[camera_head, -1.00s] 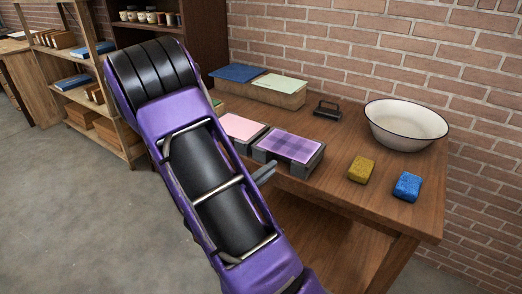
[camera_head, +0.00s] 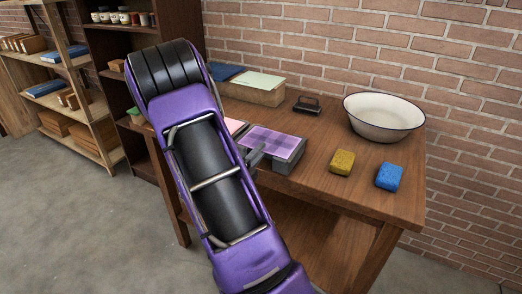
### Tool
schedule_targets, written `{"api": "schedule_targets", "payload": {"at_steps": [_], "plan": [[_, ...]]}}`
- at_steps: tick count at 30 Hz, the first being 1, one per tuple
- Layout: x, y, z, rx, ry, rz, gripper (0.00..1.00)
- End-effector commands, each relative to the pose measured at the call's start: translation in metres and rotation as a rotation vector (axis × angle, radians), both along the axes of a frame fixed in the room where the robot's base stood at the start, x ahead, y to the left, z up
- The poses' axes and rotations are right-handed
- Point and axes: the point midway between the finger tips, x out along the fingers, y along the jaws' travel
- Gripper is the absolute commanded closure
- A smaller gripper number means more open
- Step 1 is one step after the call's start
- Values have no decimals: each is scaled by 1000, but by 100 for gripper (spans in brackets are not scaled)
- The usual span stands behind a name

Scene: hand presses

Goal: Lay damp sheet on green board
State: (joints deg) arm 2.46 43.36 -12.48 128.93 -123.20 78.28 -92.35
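A pale green flat piece (camera_head: 258,80) lies on a long wooden box at the back of the table, beside a dark blue one (camera_head: 224,72). A purple checked sheet (camera_head: 272,142) lies on a grey block nearer the front. A pink piece (camera_head: 235,126) to its left is mostly hidden by my arm. A bit of green (camera_head: 138,119) shows left of my arm. I cannot tell which piece is the damp sheet. A grey part of my gripper (camera_head: 256,156) pokes out beside my arm, at the checked sheet's left edge in the picture. My arm hides the rest of it.
A white basin (camera_head: 383,118) stands at the table's back right. A yellow sponge (camera_head: 342,162) and a blue sponge (camera_head: 389,177) lie in front of it. A dark handled tool (camera_head: 307,105) lies near the wall. The wooden table (camera_head: 325,135) has clear room around it. Shelves (camera_head: 75,75) stand at left.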

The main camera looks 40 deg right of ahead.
Motion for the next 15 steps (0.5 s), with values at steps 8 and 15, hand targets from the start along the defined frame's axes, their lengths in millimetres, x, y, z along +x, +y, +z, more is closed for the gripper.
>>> {"api": "schedule_targets", "payload": {"at_steps": [8,15], "plan": [[3,-6,0,1,-2,1,76],[3,-6,0,1,-2,0,85]]}}
